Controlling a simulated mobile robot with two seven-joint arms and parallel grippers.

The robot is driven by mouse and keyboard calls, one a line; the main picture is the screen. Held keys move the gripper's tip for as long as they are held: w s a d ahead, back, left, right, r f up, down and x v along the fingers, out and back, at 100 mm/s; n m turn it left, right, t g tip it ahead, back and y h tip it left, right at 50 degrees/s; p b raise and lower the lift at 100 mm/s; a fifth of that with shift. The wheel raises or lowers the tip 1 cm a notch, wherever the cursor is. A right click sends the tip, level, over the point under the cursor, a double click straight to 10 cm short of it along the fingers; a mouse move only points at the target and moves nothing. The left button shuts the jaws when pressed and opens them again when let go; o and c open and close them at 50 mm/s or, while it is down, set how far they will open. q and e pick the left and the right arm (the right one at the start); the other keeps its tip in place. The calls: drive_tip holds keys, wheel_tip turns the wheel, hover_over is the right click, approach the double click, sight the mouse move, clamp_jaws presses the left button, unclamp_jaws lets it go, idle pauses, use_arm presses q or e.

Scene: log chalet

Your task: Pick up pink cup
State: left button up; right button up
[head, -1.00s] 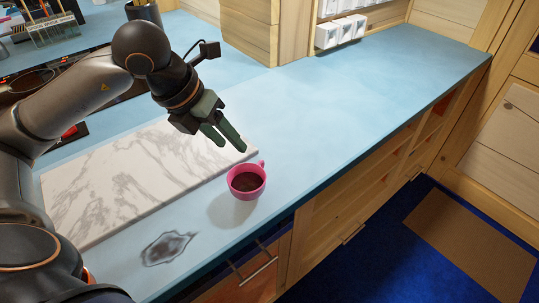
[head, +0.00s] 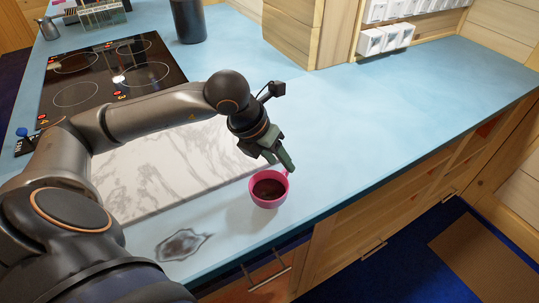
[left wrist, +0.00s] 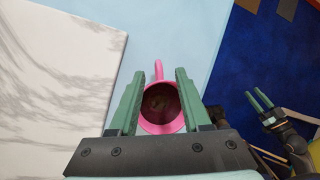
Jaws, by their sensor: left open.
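The pink cup (head: 269,203) stands upright on the blue counter near its front edge, with something dark brown inside. My left gripper (head: 280,161) is open just above the far side of the cup, pointing down at it. In the left wrist view the cup (left wrist: 161,127) shows between the two green fingers of the left gripper (left wrist: 158,80), with its handle pointing away at the top. I cannot tell whether the fingers touch it. My right gripper (left wrist: 258,97) shows small at the right of the left wrist view, with its two fingers apart and nothing between them.
A white marble board (head: 165,175) lies left of the cup. A dark stain (head: 183,245) marks the counter in front. A black cooktop (head: 110,75) and a dark canister (head: 188,20) are farther back. The counter (head: 400,95) to the right is clear.

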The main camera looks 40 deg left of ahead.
sight(273, 188)
use_arm(q)
drive_tip(key=shift+x, duration=1.6)
drive_tip(key=shift+s+a, duration=0.1)
clamp_jaws()
